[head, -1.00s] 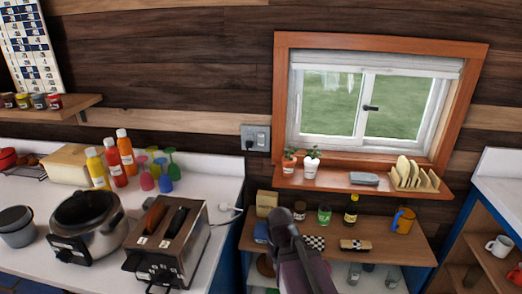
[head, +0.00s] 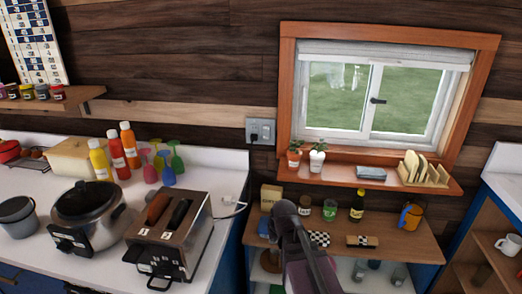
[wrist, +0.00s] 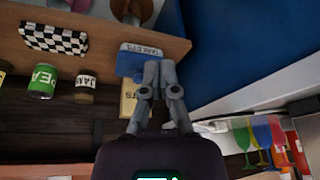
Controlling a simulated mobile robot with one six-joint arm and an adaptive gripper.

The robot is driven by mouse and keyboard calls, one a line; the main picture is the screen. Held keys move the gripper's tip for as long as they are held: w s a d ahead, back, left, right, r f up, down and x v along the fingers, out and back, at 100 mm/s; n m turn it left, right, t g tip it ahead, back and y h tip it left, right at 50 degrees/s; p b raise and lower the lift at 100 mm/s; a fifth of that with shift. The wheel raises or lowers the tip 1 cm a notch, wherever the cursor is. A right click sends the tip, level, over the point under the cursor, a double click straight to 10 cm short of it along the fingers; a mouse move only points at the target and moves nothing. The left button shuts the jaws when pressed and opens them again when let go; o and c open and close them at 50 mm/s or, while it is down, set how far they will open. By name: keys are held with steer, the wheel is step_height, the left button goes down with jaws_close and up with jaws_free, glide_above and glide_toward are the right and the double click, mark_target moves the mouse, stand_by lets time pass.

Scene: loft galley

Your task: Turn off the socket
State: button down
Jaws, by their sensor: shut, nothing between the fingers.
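The socket (head: 261,131) is a grey wall plate left of the window, above the counter's right end. A dark plug sits in its left part, and a switch shows on its right. Its on or off state is too small to tell. My gripper (head: 284,210) is below and slightly right of the socket, in front of the low shelf, and apart from the socket. In the wrist view my gripper (wrist: 152,66) has its fingers together with nothing held. The socket is not visible in the wrist view.
A toaster (head: 170,240), a rice cooker (head: 88,215), bottles (head: 130,145) and coloured glasses (head: 176,158) stand on the left counter. The window sill (head: 340,176) juts out with potted plants. Jars and a bottle (head: 357,206) stand on the low shelf (head: 385,228).

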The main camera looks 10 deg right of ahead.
steer(key=w+a+r+n+t+y+b, duration=0.15)
steer(key=w+t+b, duration=0.3)
steer(key=w, duration=0.45)
steer(key=w+a+r+t+b, duration=0.1)
steer(key=w+a+t+b, duration=0.3)
steer(key=w, duration=0.6)
steer(key=w+d+r+m+t+h+b, duration=0.3)
steer(key=w+r+m+t+h+b, duration=0.3)
steer(key=r+t+h+b, duration=0.2)
steer(key=shift+w+d+r+t+h+b, duration=0.2)
steer(key=shift+t+h+b, duration=0.2)
steer(key=shift+t+h, duration=1.2)
steer(key=shift+t+y, duration=0.45)
steer(key=shift+w, duration=0.1)
